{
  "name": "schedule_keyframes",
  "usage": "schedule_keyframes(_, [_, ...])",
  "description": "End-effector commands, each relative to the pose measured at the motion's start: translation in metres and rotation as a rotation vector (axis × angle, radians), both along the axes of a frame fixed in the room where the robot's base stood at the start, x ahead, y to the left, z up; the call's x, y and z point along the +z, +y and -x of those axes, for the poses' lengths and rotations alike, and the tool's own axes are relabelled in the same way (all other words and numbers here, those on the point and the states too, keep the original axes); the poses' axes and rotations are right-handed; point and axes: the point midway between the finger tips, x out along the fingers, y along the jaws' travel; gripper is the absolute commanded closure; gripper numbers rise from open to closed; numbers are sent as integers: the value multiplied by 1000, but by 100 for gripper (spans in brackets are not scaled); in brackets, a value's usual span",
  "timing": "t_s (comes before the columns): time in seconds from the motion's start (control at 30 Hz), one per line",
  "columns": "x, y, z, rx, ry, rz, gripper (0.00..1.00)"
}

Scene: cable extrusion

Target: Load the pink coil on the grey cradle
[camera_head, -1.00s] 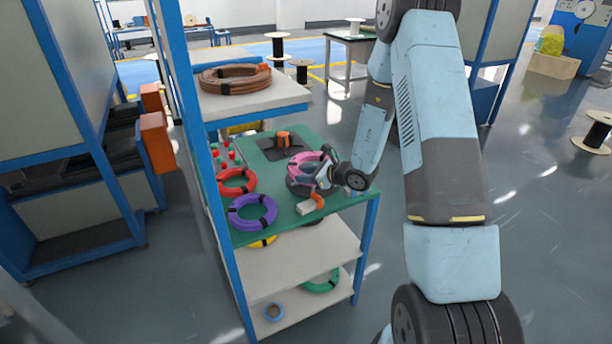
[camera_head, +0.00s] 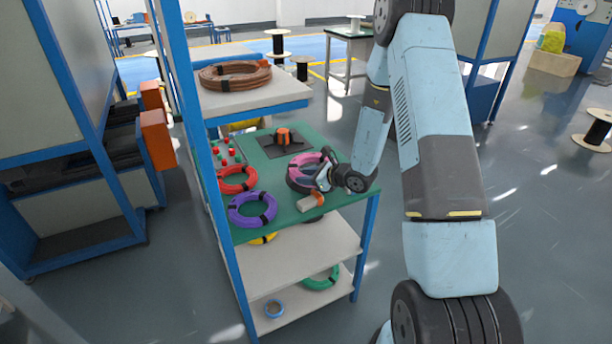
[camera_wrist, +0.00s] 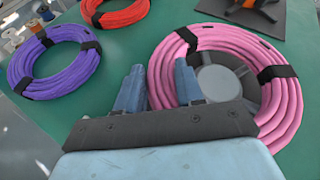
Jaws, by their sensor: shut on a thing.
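The pink coil (camera_wrist: 287,108) has black straps. It lies around the grey cradle (camera_wrist: 220,83), whose round grey hub and dark arms show inside the ring in the wrist view. The pink coil (camera_head: 299,161) also shows on the green table in the head view, partly hidden by my gripper. My gripper (camera_wrist: 160,88) is shut on the coil's left side, with one finger inside the ring and one outside. I cannot tell whether the coil fully rests on the cradle.
A purple coil (camera_head: 235,216) and a red coil (camera_head: 223,180) lie left on the green table (camera_head: 272,176). An orange-hubbed cradle (camera_head: 284,136) stands behind on a dark mat. A white and orange piece (camera_head: 310,202) lies near the front edge. A shelf with a brown coil (camera_head: 235,83) rises at left.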

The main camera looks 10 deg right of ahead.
Motion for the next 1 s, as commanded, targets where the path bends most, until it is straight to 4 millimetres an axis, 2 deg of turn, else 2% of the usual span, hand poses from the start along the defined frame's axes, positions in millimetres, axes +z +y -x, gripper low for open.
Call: schedule_keyframes(1.0, [-7, 0, 0, 0, -2, 0, 100])
